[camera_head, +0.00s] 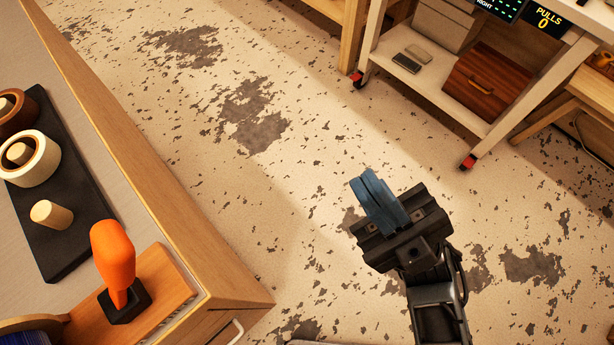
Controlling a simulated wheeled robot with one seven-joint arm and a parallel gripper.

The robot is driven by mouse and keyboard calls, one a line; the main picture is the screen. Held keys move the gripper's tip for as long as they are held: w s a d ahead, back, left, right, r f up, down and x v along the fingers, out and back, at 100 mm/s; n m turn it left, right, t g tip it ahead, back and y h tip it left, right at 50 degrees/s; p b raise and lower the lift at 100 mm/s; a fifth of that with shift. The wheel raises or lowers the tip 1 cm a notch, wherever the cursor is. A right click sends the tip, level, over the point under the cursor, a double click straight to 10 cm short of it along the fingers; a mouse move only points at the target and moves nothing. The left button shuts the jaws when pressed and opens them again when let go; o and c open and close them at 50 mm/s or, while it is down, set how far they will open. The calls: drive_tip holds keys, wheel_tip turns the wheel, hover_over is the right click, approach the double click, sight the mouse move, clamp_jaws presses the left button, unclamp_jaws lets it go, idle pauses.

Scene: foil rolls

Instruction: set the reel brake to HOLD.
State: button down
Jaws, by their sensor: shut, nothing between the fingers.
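An orange lever (113,258) stands in a black square socket (124,302) on a wooden block (150,300) at the near corner of the workbench, at the lower left. It leans a little to the upper left in the picture. I see no HOLD marking, so I cannot tell its setting. Part of a reel with a wooden flange (38,322) and dark blue winding shows at the bottom left edge, mostly cut off. My gripper (378,200), with blue fingers, is shut and empty over the open floor, well right of the lever and touching nothing.
A black tray (70,235) on the workbench (150,185) holds a bare peg and wooden rolls. The bench edge runs between my gripper and the lever. A wheeled white cart (440,95) with boxes stands at the upper right. The floor between is clear.

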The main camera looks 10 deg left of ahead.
sight(129, 235)
drive_tip(key=w+a+f+n+g+h+b, duration=0.1)
drive_tip(key=a+n+g+h, duration=0.2)
drive_tip(key=n+g+h, duration=0.3)
drive_tip(key=w+a+f+n+g+h+b, duration=0.1)
drive_tip(key=a+n+g+h, duration=0.3)
drive_tip(key=n+g, duration=1)
drive_tip(key=shift+w+f+g+h+b, duration=0.4)
drive_tip(key=shift+w+g+h+b, duration=0.25)
drive_tip(key=shift+g+h, duration=1.15)
drive_tip(key=shift+s+a+g+y, duration=0.1)
drive_tip(key=shift+s+g+y, duration=0.05)
drive_tip(key=shift+g+y, duration=0.25)
drive_tip(key=p+x, duration=0.3)
drive_tip(key=x, duration=1.1)
drive_tip(key=shift+r, duration=0.25)
drive_tip(key=shift+s+a+r, duration=0.2)
drive_tip(key=shift+r, duration=0.2)
drive_tip(key=shift+s+a+r, duration=0.15)
drive_tip(key=shift+s+r, duration=0.05)
drive_tip(key=shift+r, duration=0.2)
drive_tip(key=shift+s+a+r+t+h, duration=0.25)
drive_tip(key=shift+r+t+h, duration=0.1)
drive_tip(key=shift+t+h, duration=0.2)
drive_tip(key=shift+s+a+r+t+h, duration=0.3)
drive_tip(key=shift+t+h, duration=0.15)
drive_tip(key=shift+t, duration=0.1)
drive_tip(key=shift+b+x, duration=0.3)
drive_tip(key=shift+x, duration=1.5)
